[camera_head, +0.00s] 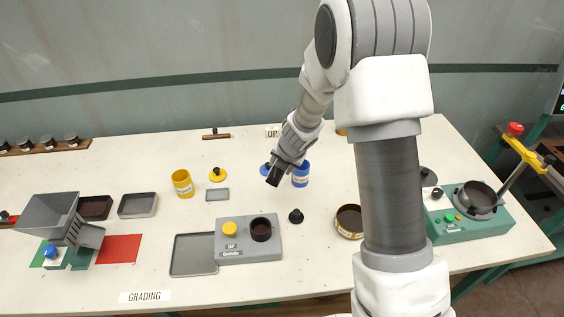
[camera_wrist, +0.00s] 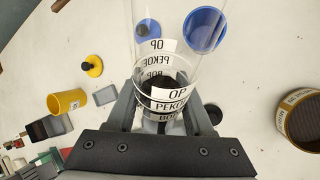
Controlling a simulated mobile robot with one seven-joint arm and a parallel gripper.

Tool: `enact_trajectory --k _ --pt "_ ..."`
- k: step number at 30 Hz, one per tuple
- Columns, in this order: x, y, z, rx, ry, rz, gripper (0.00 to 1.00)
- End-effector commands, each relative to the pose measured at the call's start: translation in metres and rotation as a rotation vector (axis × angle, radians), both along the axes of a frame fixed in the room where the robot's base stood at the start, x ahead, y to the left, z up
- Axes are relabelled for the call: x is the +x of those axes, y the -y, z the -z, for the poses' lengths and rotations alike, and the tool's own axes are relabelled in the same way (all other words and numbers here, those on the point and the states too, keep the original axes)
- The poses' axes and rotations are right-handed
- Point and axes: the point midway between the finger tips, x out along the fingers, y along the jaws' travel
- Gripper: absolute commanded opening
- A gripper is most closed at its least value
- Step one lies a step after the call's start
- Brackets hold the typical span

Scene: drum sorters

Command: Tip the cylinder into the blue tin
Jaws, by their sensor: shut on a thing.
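My gripper (camera_wrist: 160,103) is shut on a clear cylinder (camera_wrist: 152,62) in the wrist view. The cylinder has printed bands reading OP, PEKOE and BOP, and dark material lies at its near end, between the fingers. Its far end reaches out of the top of the picture. The blue tin (camera_wrist: 205,28) shows through and beside the cylinder's upper right. In the head view the blue tin (camera_head: 301,176) stands upright just right of my gripper (camera_head: 274,177); the clear cylinder cannot be made out there.
A blue lid (camera_head: 265,169) lies left of the blue tin. A yellow tin (camera_head: 182,184) and yellow lid (camera_head: 217,175) stand further left. A grey box with a dark round opening (camera_head: 248,246), a black knob (camera_head: 296,216) and an open tin (camera_head: 349,222) are nearer. A green machine (camera_head: 470,238) stands right.

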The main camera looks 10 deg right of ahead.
Motion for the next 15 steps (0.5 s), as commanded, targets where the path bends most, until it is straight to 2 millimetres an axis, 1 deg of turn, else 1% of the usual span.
enact_trajectory --k 15 --pt "-0.0042 -0.0041 0.0038 0.07 -0.071 0.0 0.0"
